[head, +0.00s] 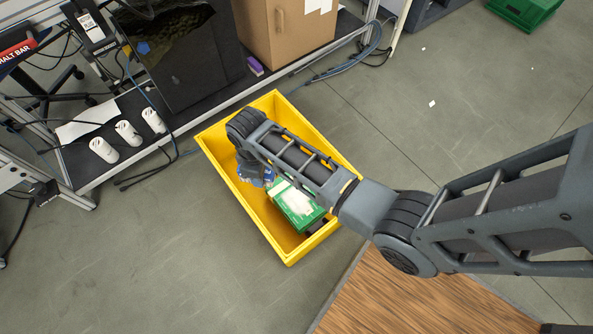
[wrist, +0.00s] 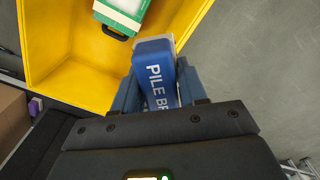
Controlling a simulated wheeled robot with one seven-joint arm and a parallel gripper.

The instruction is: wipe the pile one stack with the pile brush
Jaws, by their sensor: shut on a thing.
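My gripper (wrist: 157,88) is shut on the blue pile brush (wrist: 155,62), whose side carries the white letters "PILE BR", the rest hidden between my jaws. In the head view the brush shows as a small blue patch (head: 262,179) under my wrist, inside the outline of the yellow crate (head: 217,165). A green block with a white top (head: 298,205) lies in the crate, partly under my arm; it also shows in the wrist view (wrist: 118,20), beyond the brush and apart from it. I cannot tell whether this block is the pile one stack.
The yellow crate's walls (wrist: 45,45) surround the block. A metal-framed shelf with a cardboard box (head: 285,30), a purple block (head: 256,66) and several white cylinders (head: 128,133) stands behind and left. A wooden surface (head: 410,300) is at bottom right. Grey floor is clear at front left.

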